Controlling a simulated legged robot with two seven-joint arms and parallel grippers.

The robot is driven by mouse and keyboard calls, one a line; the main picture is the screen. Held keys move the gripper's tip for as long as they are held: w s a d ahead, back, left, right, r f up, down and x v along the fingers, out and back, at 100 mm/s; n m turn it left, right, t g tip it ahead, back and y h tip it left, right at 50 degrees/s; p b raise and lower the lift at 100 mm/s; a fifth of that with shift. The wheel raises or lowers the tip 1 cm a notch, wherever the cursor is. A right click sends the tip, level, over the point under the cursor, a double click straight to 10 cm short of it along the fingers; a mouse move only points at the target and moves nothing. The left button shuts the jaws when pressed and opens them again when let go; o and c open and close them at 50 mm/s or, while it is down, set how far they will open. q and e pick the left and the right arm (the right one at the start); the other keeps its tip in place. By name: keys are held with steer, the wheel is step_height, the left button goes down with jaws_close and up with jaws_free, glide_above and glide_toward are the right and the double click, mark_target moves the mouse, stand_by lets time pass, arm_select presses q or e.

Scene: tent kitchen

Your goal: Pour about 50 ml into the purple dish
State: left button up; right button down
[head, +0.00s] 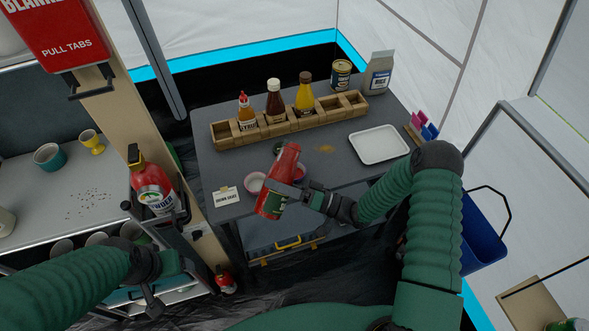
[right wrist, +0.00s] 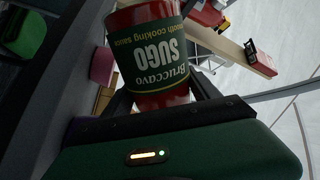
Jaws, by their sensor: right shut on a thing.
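My right gripper (head: 290,190) is shut on a red sauce container with a green SUGO label (head: 287,160). The container is tilted, held over the front of the grey table; its label also shows upside down in the right wrist view (right wrist: 160,60). A pink-purple dish (head: 252,187) stands just left of the container, partly hidden by it. Another pinkish dish shows at the container's right edge (head: 300,171), mostly hidden. I cannot see any flow from the container. My left gripper (head: 152,303) is low at the left, away from the table; its fingers are unclear.
A wooden rack (head: 290,132) with several sauce bottles spans the table's back. A white tray (head: 378,145) lies at the right, a small sign card (head: 226,196) at the front left. A blue bin (head: 482,235) is at right.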

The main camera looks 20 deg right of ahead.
mark_target(271, 169)
steer(key=shift+m, duration=0.3)
steer(key=shift+s+a, duration=0.15)
steer(key=shift+s, duration=0.05)
steer(key=shift+s+a+f+m, duration=0.15)
steer(key=shift+s+a+m, duration=0.15)
steer(key=shift+s+a+f+m, duration=0.1)
steer(key=shift+s+a+m, duration=0.15)
steer(key=shift+a+m, duration=0.05)
stand_by(0.5)
steer(key=n, duration=0.1)
steer(key=r+n, duration=0.1)
steer(key=n, duration=0.1)
steer(key=shift+w+d+r, duration=0.15)
steer(key=shift+w+d, duration=0.25)
steer(key=shift+w+d+n+g, duration=0.15)
steer(key=shift+n+g, duration=0.15)
steer(key=shift+n, duration=0.2)
steer(key=shift+w+d+r+n, duration=0.15)
steer(key=shift+w+n, duration=0.05)
steer(key=shift+n, duration=0.3)
steer(key=shift+w+d+r+n+g, duration=0.4)
steer(key=shift+w+r+n, duration=0.1)
steer(key=shift+n, duration=0.45)
steer(key=shift+w+d+r+n+g, duration=0.35)
steer(key=shift+d+r+n, duration=0.1)
steer(key=shift+n, duration=0.5)
